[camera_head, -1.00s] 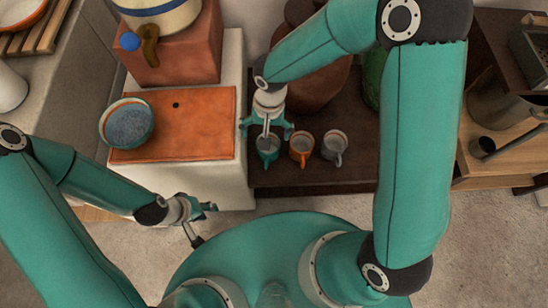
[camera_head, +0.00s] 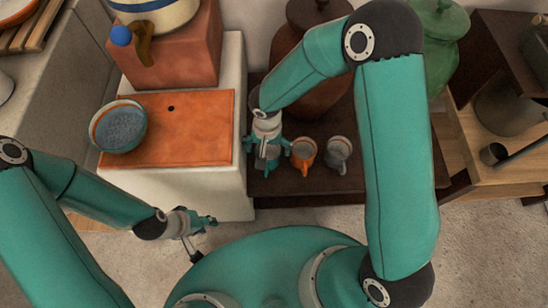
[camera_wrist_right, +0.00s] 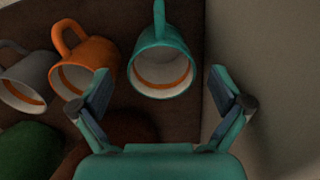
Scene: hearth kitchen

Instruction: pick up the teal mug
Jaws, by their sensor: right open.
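The teal mug (camera_wrist_right: 163,67) stands upright on the dark brown shelf, with its mouth and pale inside showing in the right wrist view. Its handle points away from my gripper. In the head view the mug is mostly hidden under my right gripper (camera_head: 267,153). That gripper is open, and in the right wrist view its fingers (camera_wrist_right: 163,88) are on either side of the mug's near rim, apart from it. My left gripper (camera_head: 203,236) hangs above the floor at the lower left, its fingers apart and empty.
An orange mug (camera_head: 304,153) and a grey mug (camera_head: 338,154) stand close to the right of the teal one. A white cabinet side (camera_head: 200,188) rises close on the left. A brown jar (camera_head: 318,100) and green jar (camera_head: 441,52) stand behind.

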